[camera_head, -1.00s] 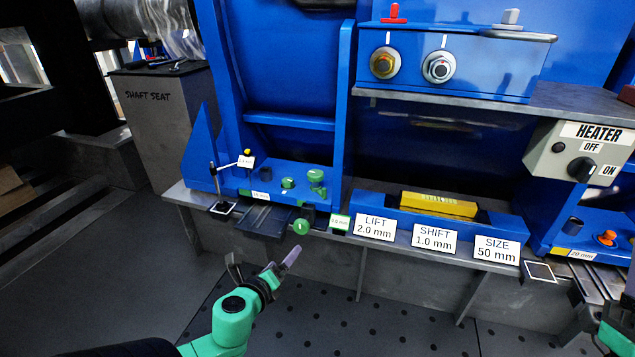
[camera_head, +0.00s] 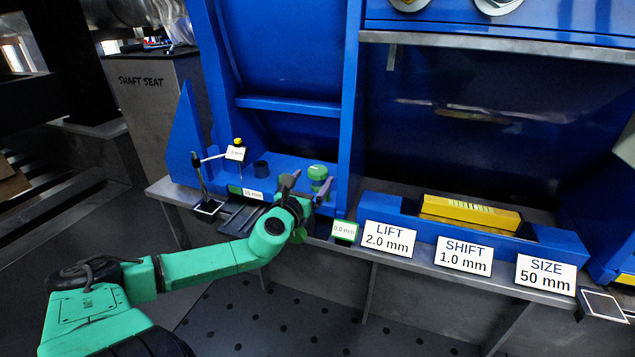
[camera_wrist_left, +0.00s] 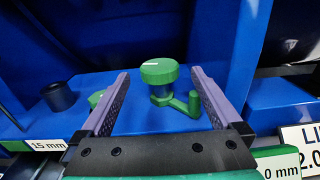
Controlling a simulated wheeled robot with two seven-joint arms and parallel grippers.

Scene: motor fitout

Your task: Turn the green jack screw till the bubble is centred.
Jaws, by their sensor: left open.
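The green jack screw (camera_head: 318,173) has a round green cap with a white mark. It stands on the blue foot ledge, left of the blue upright. In the left wrist view the jack screw (camera_wrist_left: 159,71) shows a green crank arm low on its right. My left gripper (camera_head: 306,186) is open. Its two purple-grey fingers reach toward the screw, one to each side in the left wrist view, with a visible gap and no grip on it. A yellow level-like block (camera_head: 469,212) lies to the right; I cannot make out a bubble. My right gripper is out of view.
A dial post (camera_head: 203,185) with a small label stands left of the screw. A green-framed 0.0 mm tag (camera_head: 344,230) is on the ledge. Signs for LIFT (camera_head: 388,238), SHIFT (camera_head: 464,256) and SIZE (camera_head: 546,273) line the front edge. The blue upright (camera_head: 349,110) rises close by.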

